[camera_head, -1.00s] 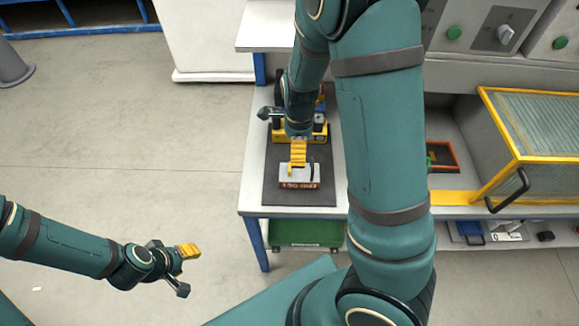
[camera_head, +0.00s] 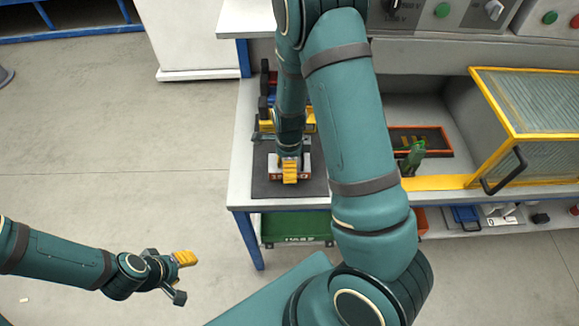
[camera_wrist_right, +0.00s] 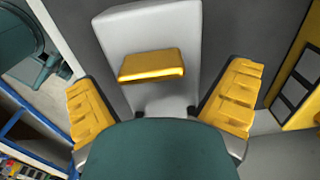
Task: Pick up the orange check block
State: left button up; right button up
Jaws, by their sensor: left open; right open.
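The check block (camera_head: 304,172) stands on a dark mat on the table, largely hidden by my right gripper in the head view. It shows a light grey body and a reddish-orange front edge with lettering. In the right wrist view the light grey body (camera_wrist_right: 140,20) carries an orange bar (camera_wrist_right: 152,65). My right gripper (camera_wrist_right: 160,80) is open, with its yellow fingers on either side of the bar, apart from it. It also shows in the head view (camera_head: 290,168), over the block. My left gripper (camera_head: 183,278) is open and empty above the floor, left of the table.
The dark mat (camera_head: 262,186) lies on the grey table (camera_head: 241,150). A yellow and dark fixture (camera_head: 267,125) stands behind the block. To the right are an orange-rimmed tray (camera_head: 447,152), a green object (camera_head: 415,158) and a yellow-framed glass case (camera_head: 510,130). A green bin (camera_head: 295,228) is below the table.

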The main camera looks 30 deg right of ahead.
jog(key=shift+f, duration=0.1)
jog(key=c, duration=1.2)
jog(key=shift+c, duration=0.2)
